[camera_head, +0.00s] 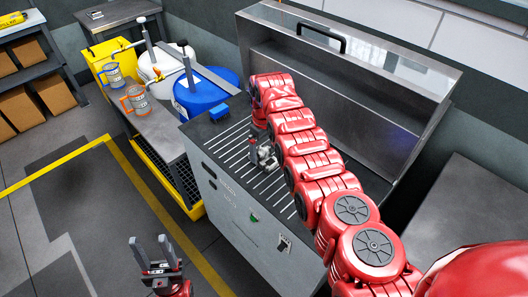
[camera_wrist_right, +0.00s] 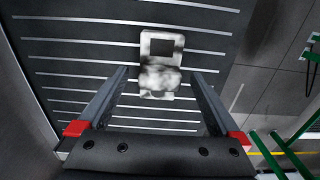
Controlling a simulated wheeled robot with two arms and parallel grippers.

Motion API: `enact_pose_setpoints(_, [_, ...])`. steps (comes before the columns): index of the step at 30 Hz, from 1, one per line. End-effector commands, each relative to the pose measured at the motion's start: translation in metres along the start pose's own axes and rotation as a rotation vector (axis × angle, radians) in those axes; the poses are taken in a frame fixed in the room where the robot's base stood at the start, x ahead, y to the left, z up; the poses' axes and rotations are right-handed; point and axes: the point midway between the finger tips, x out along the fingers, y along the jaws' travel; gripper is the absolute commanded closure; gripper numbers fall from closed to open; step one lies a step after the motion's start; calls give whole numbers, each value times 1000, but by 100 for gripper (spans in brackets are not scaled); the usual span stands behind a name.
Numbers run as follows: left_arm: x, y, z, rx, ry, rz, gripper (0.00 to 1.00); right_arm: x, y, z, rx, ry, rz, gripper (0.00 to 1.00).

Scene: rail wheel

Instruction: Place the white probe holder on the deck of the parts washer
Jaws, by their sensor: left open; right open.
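The white probe holder (camera_wrist_right: 160,80) shows in the right wrist view as a pale, mottled piece with a square opening at its far end. It appears to rest on the slotted deck (camera_wrist_right: 70,50) of the parts washer. My right gripper (camera_wrist_right: 160,74) is open, with one finger on each side of the holder's near part and visible gaps between. In the head view the right gripper (camera_head: 257,150) is over the deck, and the small pale holder (camera_head: 268,161) shows beside it, partly hidden. My left gripper (camera_head: 158,254) is open and empty above the floor.
The washer's raised lid (camera_head: 345,85) stands behind the deck (camera_head: 228,150). Green bars (camera_wrist_right: 285,150) show at the right of the wrist view.

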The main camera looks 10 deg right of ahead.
Motion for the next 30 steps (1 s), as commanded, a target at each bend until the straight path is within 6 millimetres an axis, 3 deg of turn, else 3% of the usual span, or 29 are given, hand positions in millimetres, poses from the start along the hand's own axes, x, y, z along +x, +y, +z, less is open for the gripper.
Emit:
enact_pose_setpoints(4, [-10,0,2,0,0,0,50,-19,1,0,1,6,2,1])
enact_pose_setpoints(11, [-31,2,5,0,0,0,50,-80,1,1,2,3,3,1])
enact_pose_setpoints(15, [-32,2,5,0,0,0,50,-96,0,0,1,1,1,1])
enact_pose_setpoints(30, [-34,2,6,0,0,0,50,-107,0,1,2,-1,-1,1])
